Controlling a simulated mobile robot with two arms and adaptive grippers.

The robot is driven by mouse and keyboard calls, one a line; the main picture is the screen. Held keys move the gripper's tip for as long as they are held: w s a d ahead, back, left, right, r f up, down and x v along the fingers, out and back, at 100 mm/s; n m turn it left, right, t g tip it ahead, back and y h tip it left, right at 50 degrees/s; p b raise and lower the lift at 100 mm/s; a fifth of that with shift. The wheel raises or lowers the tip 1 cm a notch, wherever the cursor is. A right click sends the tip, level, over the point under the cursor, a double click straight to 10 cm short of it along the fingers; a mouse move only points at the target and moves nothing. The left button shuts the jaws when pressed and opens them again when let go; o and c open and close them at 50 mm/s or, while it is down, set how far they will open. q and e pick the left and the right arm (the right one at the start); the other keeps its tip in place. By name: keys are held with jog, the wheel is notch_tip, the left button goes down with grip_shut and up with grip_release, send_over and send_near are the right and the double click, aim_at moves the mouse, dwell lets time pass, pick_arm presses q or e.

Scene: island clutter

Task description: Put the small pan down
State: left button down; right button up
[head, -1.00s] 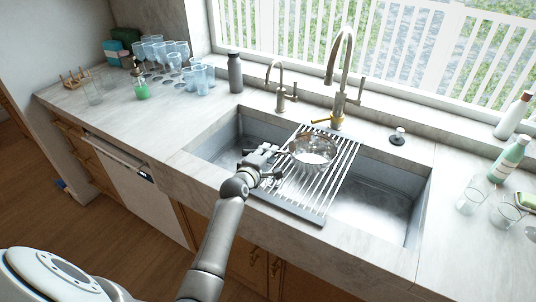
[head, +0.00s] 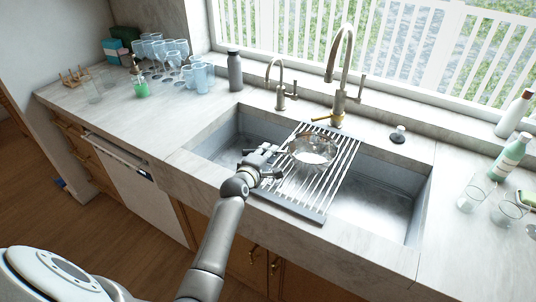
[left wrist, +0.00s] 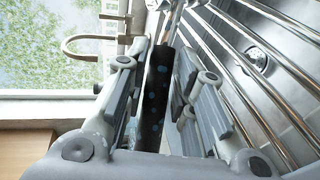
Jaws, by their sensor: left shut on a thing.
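The small pan (head: 313,152) is a shiny metal bowl shape at the middle of the sink, over the roll-out drying rack (head: 340,178). My left gripper (head: 272,158) is to the left of the pan, shut on its handle. In the left wrist view the dark, speckled handle (left wrist: 156,95) lies between the two fingers of the left gripper (left wrist: 160,75). Whether the pan's base touches the rack bars or is just above them, I cannot tell. My right gripper is in neither view.
The rack spans the double sink (head: 375,205), with open basin on both sides. A tall faucet (head: 343,75) and a smaller tap (head: 280,85) stand behind. Blue glasses (head: 170,55) and a dark bottle (head: 235,70) are at the left. Clear glasses (head: 475,193) stand at the right.

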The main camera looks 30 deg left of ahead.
pick_arm(q)
jog(key=shift+f, duration=0.2)
dwell(0.6)
jog(key=c, duration=1.1)
grip_release()
jog(key=shift+c, duration=0.2)
jog(key=shift+s+f, duration=0.1)
jog(key=shift+f, duration=0.2)
jog(key=v, duration=1.2)
jog(key=shift+r, duration=0.25)
